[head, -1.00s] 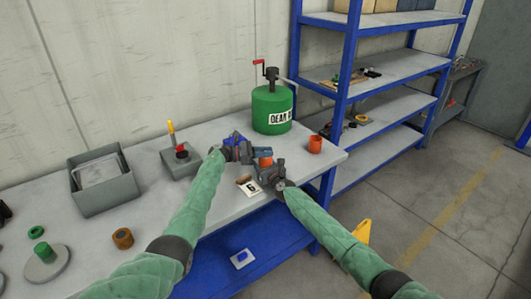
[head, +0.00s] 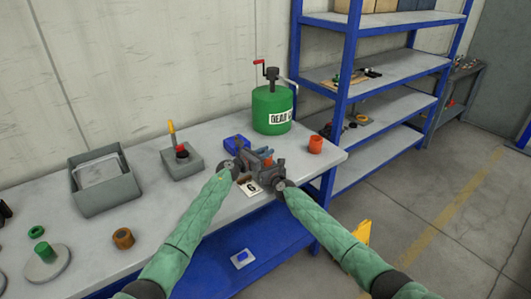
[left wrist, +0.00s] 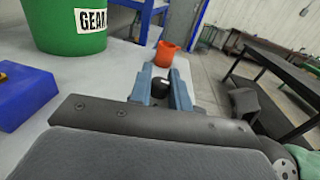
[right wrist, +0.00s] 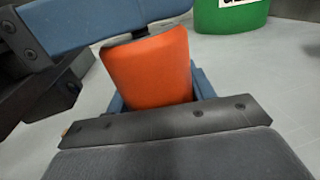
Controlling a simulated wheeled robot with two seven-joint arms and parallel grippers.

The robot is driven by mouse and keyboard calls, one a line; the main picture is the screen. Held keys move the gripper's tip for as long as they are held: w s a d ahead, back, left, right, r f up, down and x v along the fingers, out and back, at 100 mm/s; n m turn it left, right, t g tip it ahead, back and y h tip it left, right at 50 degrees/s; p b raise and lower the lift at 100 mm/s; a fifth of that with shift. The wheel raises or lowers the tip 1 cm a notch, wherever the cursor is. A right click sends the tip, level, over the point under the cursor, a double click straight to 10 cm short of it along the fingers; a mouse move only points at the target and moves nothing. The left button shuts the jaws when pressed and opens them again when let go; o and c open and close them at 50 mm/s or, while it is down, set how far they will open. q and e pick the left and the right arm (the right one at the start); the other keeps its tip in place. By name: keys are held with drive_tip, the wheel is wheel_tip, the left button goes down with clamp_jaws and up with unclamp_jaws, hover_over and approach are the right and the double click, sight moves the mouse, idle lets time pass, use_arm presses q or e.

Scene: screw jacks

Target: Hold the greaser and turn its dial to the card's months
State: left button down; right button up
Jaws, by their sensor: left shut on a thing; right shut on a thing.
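The greaser (right wrist: 150,70) is an orange cylinder, gripped around its body by my right gripper (right wrist: 158,98) above the bench. Its black dial (left wrist: 160,88) shows between the blue fingers of my left gripper (left wrist: 162,92), which is shut on it. In the right wrist view a left finger lies across the top of the greaser, hiding most of the dial there. In the head view both grippers meet near the bench's front edge and mostly hide the greaser. The white card (head: 253,188) lies on the bench just below them; it appears to read 6.
A blue block (head: 236,143) sits behind my left gripper. A green gear-oil drum (head: 272,112) and an orange cup (head: 315,145) stand behind and right.

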use_arm(q)
drive_tip(key=shift+f+n+t+y, duration=0.1)
drive_tip(key=shift+n+t+y, duration=0.4)
drive_tip(key=shift+t+y, duration=0.15)
use_arm(e)
drive_tip(key=shift+r, duration=0.1)
use_arm(q)
drive_tip(key=shift+y, duration=0.25)
drive_tip(key=c, duration=1.3)
unclamp_jaws()
drive_tip(key=shift+c, duration=0.2)
drive_tip(key=shift+s, duration=0.1)
drive_tip(key=v, duration=1.1)
drive_tip(key=shift+s+a, duration=0.25)
drive_tip(key=shift+s, duration=0.05)
drive_tip(key=shift+f, duration=0.1)
use_arm(e)
drive_tip(key=o, duration=1.2)
